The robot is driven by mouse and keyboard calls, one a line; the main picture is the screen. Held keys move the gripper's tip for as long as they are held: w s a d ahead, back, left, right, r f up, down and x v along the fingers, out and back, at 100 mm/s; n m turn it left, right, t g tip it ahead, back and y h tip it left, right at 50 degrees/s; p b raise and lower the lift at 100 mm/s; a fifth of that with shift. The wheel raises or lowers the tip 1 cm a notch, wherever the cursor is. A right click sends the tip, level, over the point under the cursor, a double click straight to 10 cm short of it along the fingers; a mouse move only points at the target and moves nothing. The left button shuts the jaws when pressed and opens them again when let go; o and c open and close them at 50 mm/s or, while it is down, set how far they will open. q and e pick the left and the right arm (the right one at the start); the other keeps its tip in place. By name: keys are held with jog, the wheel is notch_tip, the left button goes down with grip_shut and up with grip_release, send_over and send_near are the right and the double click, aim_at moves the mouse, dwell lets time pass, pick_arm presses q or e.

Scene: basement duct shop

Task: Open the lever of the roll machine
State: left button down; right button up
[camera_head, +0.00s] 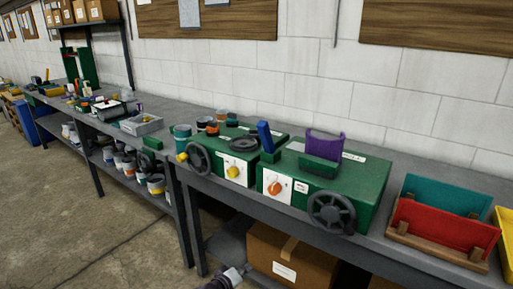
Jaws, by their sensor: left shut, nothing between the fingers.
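Two green machines with dark handwheels stand side by side on the grey bench. The nearer green machine (345,186) has an orange knob on a white plate and a purple curved bracket (325,146) on top. A blue lever (265,136) stands up, tilted slightly, near the gap between the machines. The farther green machine (215,166) has a yellow knob and a dark round disc on top. I cannot tell which one is the roll machine. My left gripper (228,277) shows at the bottom edge, shut and empty, well apart from the machines. My right gripper is out of view.
Cups and a grey tray (141,124) lie to the left. A cardboard box (290,258) sits under the bench. The floor at left is clear.

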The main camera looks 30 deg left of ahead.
aim_at(261, 130)
pick_arm(q)
jog(key=w+a+r+n+t+b, duration=0.1)
jog(key=w+a+r+t, duration=0.1)
jog(key=r, duration=0.5)
jog(key=w+a+r+n+t+b, duration=0.1)
jog(key=w+a+r+n+t, duration=0.15)
jog(key=r, duration=0.45)
notch_tip(261, 130, up, 22)
jog(key=s+a+n+t+h+b, duration=0.1)
jog(key=s+n+t+b, duration=0.1)
jog(key=t, duration=0.3)
jog(key=shift+s+a+f+b, duration=0.15)
jog(key=shift+s+b, duration=0.1)
jog(key=shift+b, duration=0.1)
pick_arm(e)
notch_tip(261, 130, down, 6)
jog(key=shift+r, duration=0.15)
pick_arm(q)
jog(key=shift+w, duration=0.1)
jog(key=p+x, duration=0.3)
jog(key=x, duration=0.9)
jog(key=shift+w+r, duration=0.4)
jog(key=shift+w, duration=0.45)
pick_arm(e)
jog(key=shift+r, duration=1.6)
